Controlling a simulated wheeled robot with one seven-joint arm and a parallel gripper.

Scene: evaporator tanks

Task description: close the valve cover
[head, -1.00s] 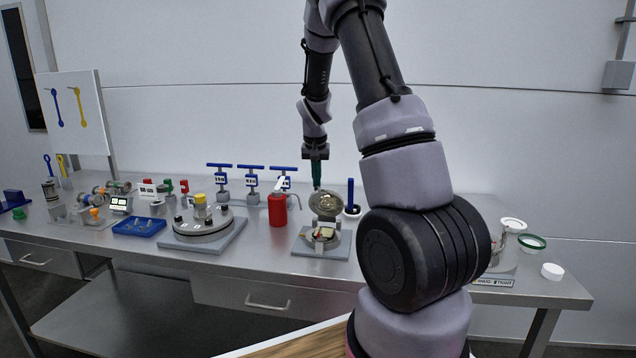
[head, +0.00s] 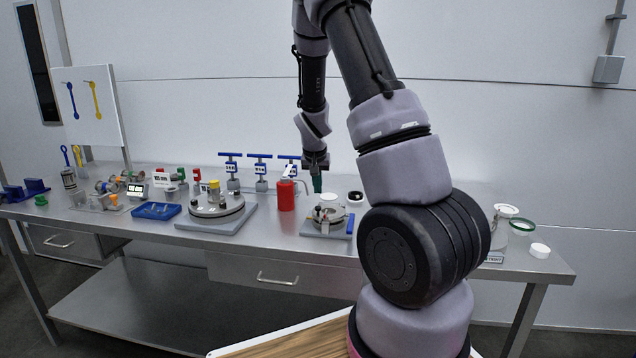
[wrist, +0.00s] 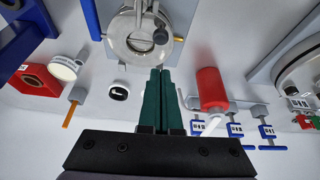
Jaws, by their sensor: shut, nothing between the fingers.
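The valve (head: 325,218) is a round metal unit on a grey plate at the bench's middle right. Its round metal cover (head: 328,211) looks lowered and roughly flat on the body; whether it is fully seated I cannot tell. In the wrist view the cover (wrist: 143,40) shows as a shiny disc at the top, with a dark knob on it. My gripper (head: 317,187) points down just behind the valve in the head view. In the wrist view its green fingers (wrist: 160,75) are together and empty, their tips overlapping the disc's near edge; contact is unclear.
A red cylinder (head: 286,195) stands close left of the valve. A blue bar (head: 350,223) lies at the valve's right side. A black ring with a white centre (head: 355,197) sits behind it. Blue-handled valves (head: 261,172) line the back. A round flanged unit (head: 217,205) stands further left.

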